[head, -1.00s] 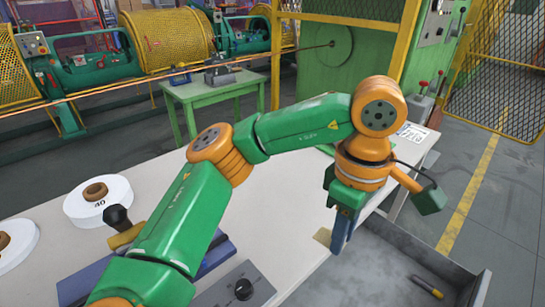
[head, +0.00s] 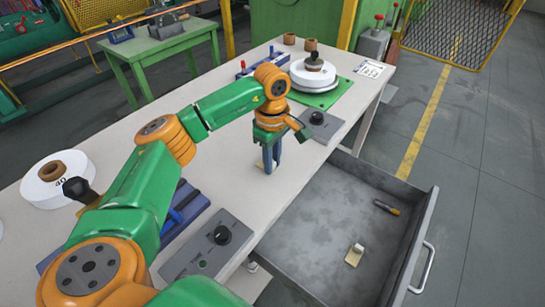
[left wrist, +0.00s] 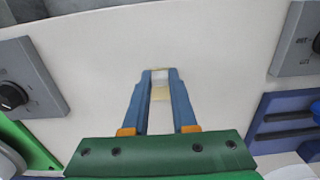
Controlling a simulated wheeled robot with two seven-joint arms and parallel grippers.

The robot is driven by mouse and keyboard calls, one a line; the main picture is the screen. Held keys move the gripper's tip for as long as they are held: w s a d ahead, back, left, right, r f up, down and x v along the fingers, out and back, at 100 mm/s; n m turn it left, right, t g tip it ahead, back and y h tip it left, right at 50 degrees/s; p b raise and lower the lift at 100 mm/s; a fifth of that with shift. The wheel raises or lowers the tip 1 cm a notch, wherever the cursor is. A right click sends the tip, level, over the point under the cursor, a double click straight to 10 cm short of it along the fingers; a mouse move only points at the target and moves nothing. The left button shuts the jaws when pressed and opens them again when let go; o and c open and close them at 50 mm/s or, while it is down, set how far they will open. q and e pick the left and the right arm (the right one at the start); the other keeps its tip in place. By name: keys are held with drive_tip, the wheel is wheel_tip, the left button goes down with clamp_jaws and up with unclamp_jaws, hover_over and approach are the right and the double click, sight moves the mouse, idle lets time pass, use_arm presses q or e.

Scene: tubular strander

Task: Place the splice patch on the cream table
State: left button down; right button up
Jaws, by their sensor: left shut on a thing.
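My left gripper (head: 271,167) points down over the front middle of the cream table (head: 225,205). It is shut on the splice patch, a small pale-yellow piece that shows between the fingertips in the left wrist view (left wrist: 160,93). In the head view a bit of the patch (head: 261,166) shows beside the blue fingers, low over the tabletop. I cannot tell whether the patch touches the table. My right gripper is not in view.
An open grey drawer (head: 330,230) juts out at the front, holding a yellow-and-black tool (head: 387,207) and a small cream block (head: 355,254). Grey control boxes (head: 205,247) (head: 320,127) flank the gripper. The tabletop around the gripper is clear.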

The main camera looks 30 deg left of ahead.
use_arm(q)
drive_tip(key=shift+f, duration=0.1)
drive_tip(key=c, duration=0.7)
unclamp_jaws()
drive_tip(key=shift+r, duration=0.6)
wheel_tip(320, 180, up, 6)
drive_tip(key=shift+r+b, duration=0.25)
drive_tip(key=shift+b, duration=0.1)
wheel_tip(320, 180, up, 5)
drive_tip(key=shift+f+p, duration=0.15)
drive_tip(key=shift+p, duration=0.75)
